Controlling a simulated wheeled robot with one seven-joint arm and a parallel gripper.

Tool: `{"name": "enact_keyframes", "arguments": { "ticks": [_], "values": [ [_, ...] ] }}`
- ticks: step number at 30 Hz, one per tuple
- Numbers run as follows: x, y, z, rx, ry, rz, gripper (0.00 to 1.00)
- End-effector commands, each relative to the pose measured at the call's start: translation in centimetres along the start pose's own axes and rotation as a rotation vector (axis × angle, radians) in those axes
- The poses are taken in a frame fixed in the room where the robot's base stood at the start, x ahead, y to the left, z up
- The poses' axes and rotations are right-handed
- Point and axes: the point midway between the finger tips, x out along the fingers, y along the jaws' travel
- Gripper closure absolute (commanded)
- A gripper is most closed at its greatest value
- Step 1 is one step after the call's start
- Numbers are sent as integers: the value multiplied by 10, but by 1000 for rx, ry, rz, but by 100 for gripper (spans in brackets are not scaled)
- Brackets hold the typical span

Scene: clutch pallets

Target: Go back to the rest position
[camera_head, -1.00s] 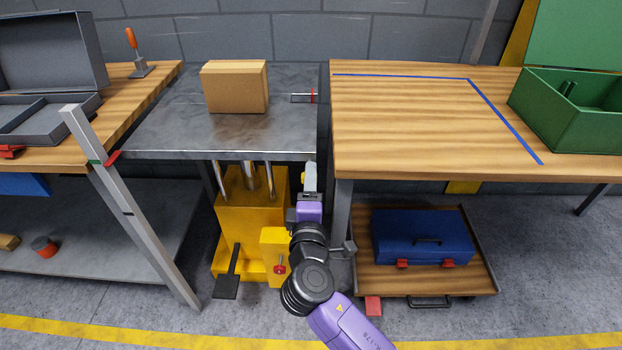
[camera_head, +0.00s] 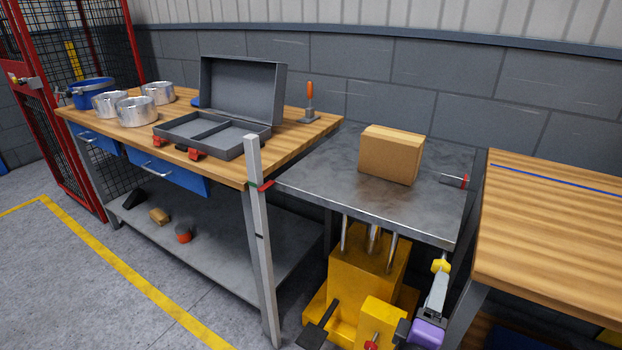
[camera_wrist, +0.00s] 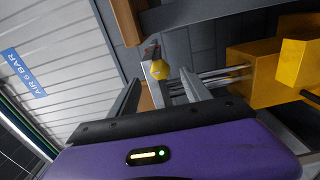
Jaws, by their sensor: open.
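My gripper (camera_head: 438,282) is at the lower right of the head view, beside the front right of the metal-topped lift table (camera_head: 320,185) and below its top. In the wrist view my gripper (camera_wrist: 160,82) has its two fingers apart. A small yellow piece (camera_wrist: 159,69) shows between or just beyond the fingertips; it also shows in the head view (camera_head: 441,265). I cannot tell whether the fingers touch it. A cardboard box (camera_head: 390,155) stands on the lift table, away from my gripper.
The yellow lift base (camera_head: 362,283) is left of my gripper. A wooden bench (camera_head: 560,240) is close on the right. Open floor (camera_head: 75,285) lies at front left.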

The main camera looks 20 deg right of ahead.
Motion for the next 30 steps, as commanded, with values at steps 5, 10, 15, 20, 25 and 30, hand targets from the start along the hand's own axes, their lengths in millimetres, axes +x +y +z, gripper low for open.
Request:
{"name": "enact_keyframes", "arguments": {
  "ticks": [5, 10, 15, 20, 25, 30],
  "values": [
    [0, 1, -8, 27, 35, 2, 43],
    [-9, -1, -49, 191, 222, -55, 43],
    [-53, -13, -70, 407, 446, -203, 43],
    [-112, -14, -67, 631, 608, -363, 43],
    [-175, 7, -41, 894, 707, -532, 43],
    [-224, 42, -1, 1137, 718, -664, 43]
  ]
}}
